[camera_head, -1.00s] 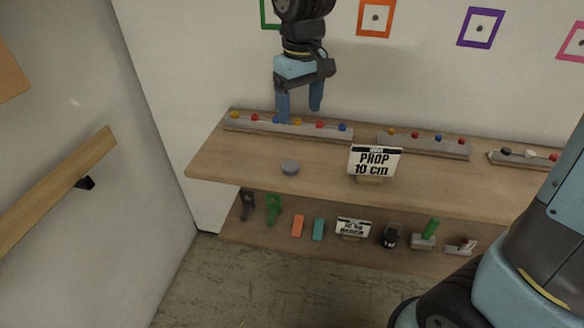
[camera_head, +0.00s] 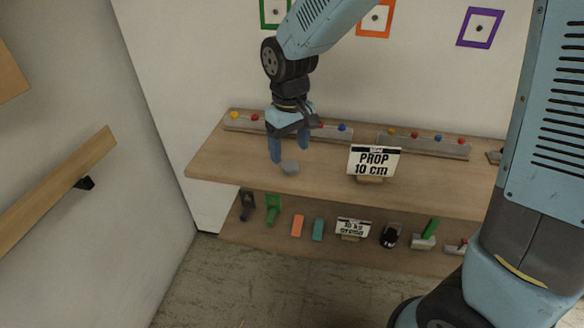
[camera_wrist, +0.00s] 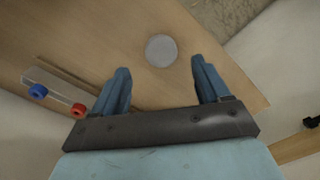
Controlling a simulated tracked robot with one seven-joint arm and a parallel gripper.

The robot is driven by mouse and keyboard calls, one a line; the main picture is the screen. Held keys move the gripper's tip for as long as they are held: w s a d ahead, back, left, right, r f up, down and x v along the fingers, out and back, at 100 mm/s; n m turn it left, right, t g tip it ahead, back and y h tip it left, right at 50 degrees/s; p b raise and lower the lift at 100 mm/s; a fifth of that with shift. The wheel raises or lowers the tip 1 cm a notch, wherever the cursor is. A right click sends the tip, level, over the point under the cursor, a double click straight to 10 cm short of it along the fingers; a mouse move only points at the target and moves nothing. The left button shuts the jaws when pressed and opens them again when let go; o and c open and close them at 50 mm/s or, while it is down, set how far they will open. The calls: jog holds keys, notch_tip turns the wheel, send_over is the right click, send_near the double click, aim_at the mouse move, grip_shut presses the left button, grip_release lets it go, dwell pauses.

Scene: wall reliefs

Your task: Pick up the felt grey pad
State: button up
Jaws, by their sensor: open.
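The felt grey pad (camera_head: 290,168) is a small round grey disc lying on the upper wooden shelf, left of the sign. In the wrist view the pad (camera_wrist: 161,50) shows whole, ahead of the fingertips and roughly midway between them. My gripper (camera_head: 288,154) is open and empty, fingers pointing down, just above and behind the pad. In the wrist view my gripper (camera_wrist: 162,72) has its two blue fingers wide apart, not touching the pad. How high the fingertips are above the shelf is hard to tell.
A rail with coloured knobs (camera_head: 240,124) runs along the back of the upper shelf (camera_head: 220,165). A "PROP 10 cm" sign (camera_head: 374,160) stands right of the pad. The lower shelf (camera_head: 265,243) holds several small objects. The shelf front near the pad is clear.

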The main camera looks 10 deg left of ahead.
aim_at(290, 165)
jog(key=shift+s+f, duration=0.2)
jog(key=shift+f, duration=2)
jog(key=shift+c, duration=0.3)
jog(key=c, duration=1)
jog(key=shift+r, duration=0.1)
jog(key=shift+c, duration=0.3)
